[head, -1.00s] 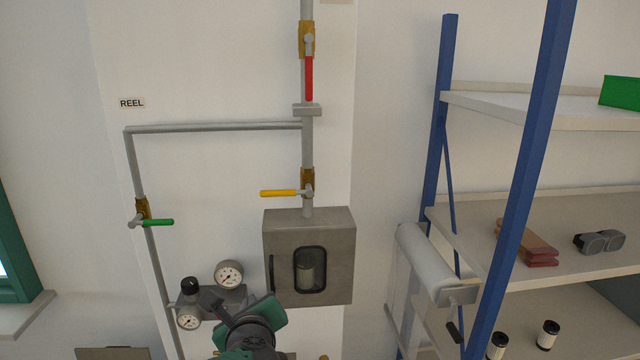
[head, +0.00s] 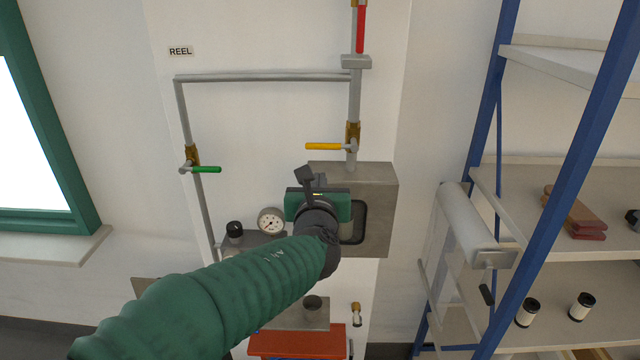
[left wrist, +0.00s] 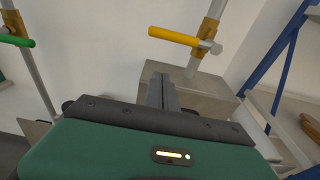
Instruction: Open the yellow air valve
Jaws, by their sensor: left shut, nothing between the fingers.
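The yellow valve handle (head: 324,146) sticks out level to the left from a brass valve body (head: 353,133) on the vertical grey pipe. It lies across the pipe. It also shows in the left wrist view (left wrist: 172,36), above and beyond the fingers. My left gripper (head: 303,172) is below and slightly left of the handle, in front of the grey box. My right gripper is not in view.
A green handle (head: 206,169) is on the left pipe and a red handle (head: 360,30) higher on the main pipe. The grey box (head: 378,205) sits below the yellow valve. A pressure gauge (head: 271,221) is beside my arm. A blue-post shelf (head: 556,150) stands right.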

